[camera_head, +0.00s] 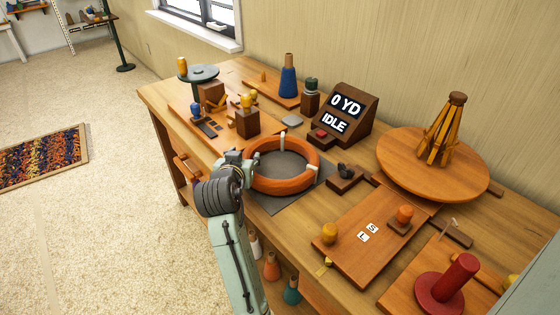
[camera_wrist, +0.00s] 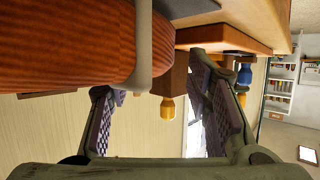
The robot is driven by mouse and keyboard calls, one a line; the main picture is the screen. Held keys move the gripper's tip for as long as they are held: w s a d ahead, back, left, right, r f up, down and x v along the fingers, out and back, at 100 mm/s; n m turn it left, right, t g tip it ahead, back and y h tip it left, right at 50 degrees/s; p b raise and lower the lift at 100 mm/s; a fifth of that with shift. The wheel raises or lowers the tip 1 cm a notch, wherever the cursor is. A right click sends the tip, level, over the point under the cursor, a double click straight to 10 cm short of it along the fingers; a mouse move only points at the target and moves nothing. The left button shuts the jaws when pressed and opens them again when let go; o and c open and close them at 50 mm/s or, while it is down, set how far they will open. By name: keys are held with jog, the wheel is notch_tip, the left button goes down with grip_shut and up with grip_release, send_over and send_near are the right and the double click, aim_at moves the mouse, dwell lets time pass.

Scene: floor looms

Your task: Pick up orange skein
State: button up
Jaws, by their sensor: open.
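The orange skein (camera_head: 288,184) is a thick coiled ring lying flat on a dark grey mat (camera_head: 292,207) on the wooden bench. Pale ties wrap it at several spots. My gripper (camera_head: 246,166) is at the skein's left rim in the head view, with its fingers partly hidden. In the wrist view my gripper (camera_wrist: 160,85) is open, with nothing held between its fingers. There the skein (camera_wrist: 65,50) fills the upper left, close to the left finger, with a pale tie (camera_wrist: 143,45) at its end. I cannot tell whether they touch.
A counter box (camera_head: 345,115) reading "0 YD IDLE" stands behind the skein. A wooden block with a yellow knob (camera_head: 247,120) stands beyond my gripper. A dark small device (camera_head: 345,173) sits right of the skein. A round turntable (camera_head: 400,175) and a sorting board (camera_head: 365,250) occupy the right.

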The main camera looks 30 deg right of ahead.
jog(key=shift+x, duration=1.3)
jog(key=shift+c, duration=0.5)
grip_shut()
